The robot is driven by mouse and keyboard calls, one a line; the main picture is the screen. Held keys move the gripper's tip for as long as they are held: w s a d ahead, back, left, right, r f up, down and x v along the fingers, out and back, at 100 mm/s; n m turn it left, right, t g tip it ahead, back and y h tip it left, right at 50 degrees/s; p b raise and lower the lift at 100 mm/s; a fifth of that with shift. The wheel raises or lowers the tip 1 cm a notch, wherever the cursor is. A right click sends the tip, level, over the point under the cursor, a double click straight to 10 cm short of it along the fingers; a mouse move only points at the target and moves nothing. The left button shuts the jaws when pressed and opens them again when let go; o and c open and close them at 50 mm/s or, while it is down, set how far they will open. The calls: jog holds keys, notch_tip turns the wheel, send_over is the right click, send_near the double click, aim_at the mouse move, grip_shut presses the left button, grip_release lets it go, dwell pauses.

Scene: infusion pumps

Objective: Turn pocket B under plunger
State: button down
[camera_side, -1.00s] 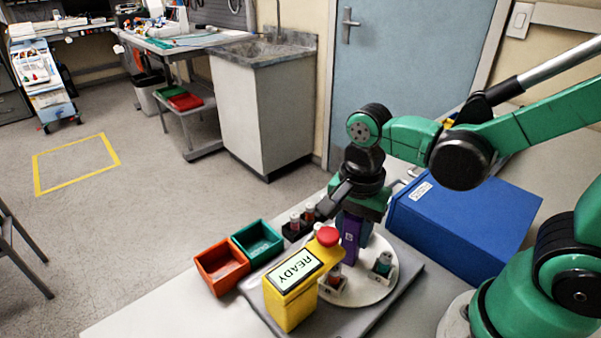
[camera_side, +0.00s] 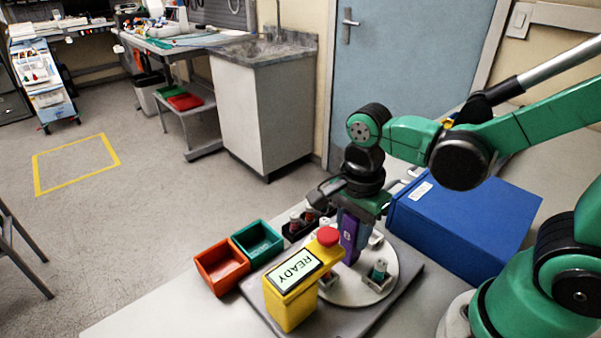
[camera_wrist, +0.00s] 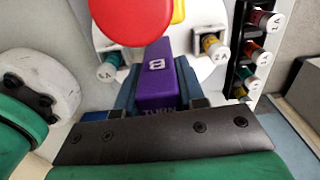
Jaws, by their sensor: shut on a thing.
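A white turntable (camera_side: 352,293) carries a purple block marked B (camera_side: 348,236), with vial pockets around it. In the wrist view the purple block (camera_wrist: 160,75) also shows the word TURN, and the blue fingers of my gripper (camera_wrist: 162,100) are shut on its two sides. In the side view my gripper (camera_side: 349,225) comes down on it from above. A pocket with a teal-banded vial (camera_side: 379,269) is at the disc's front right. The wrist view shows a yellow-banded vial (camera_wrist: 211,46) in another pocket. A yellow station with a READY screen (camera_side: 296,271) and red knob (camera_side: 327,236) hides part of the disc; I cannot make out a plunger.
A black rack with several vials (camera_wrist: 249,55) stands beside the disc. An orange bin (camera_side: 221,265) and a green bin (camera_side: 257,242) are left of the station. A large blue box (camera_side: 465,225) stands close behind on the right.

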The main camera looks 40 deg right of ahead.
jog(key=shift+d, duration=0.1)
jog(key=c, duration=0.8)
grip_release()
jog(key=shift+r, duration=0.1)
jog(key=shift+r, duration=2.7)
